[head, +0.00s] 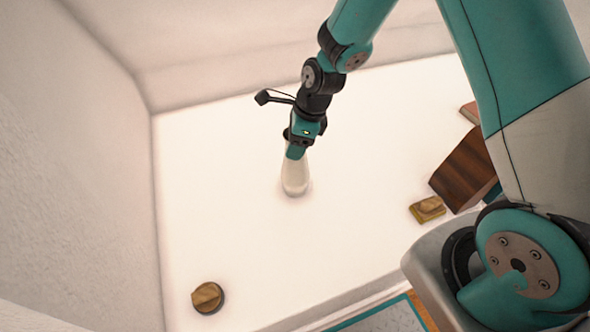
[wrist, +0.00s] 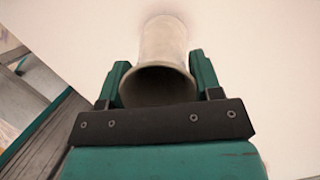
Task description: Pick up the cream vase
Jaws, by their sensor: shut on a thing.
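The cream vase (head: 295,178) stands upright on the white surface (head: 230,225) in the head view, below my gripper. My gripper (head: 296,150) is shut on the upper part of the vase and hides its top from the head view. In the wrist view the vase (wrist: 163,45) shows its round open mouth between the two teal fingers of my gripper (wrist: 160,82). I cannot see a clear gap between the vase's base and the surface.
A round brass-coloured object (head: 207,297) lies at the front left. A small brass-coloured block (head: 428,209) and a dark wooden box (head: 464,172) are at the right, near my arm. A pinkish object (head: 470,112) is behind them. The surface around the vase is clear.

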